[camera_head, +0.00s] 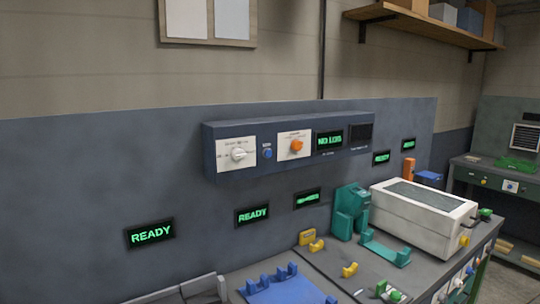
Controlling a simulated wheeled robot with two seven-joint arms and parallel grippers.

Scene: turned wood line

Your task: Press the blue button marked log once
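A small blue button (267,154) sits on the front of the dark wall-mounted control box (207,165). It lies between a white plate with a white knob (238,154) on its left and a white plate with an orange knob (296,146) on its right. A small label is above the button, too small to read. A display (329,140) on the same box shows green text that seems to read NO LOG. Nothing touches the button or stands in front of it. Neither of my grippers shows in this view.
A bench below the box carries a blue fixture (285,292), a teal machine (349,208) and a large white box (420,212). Green READY displays (150,233) line the backboard. A shelf (425,25) hangs at the upper right. The space before the control box is clear.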

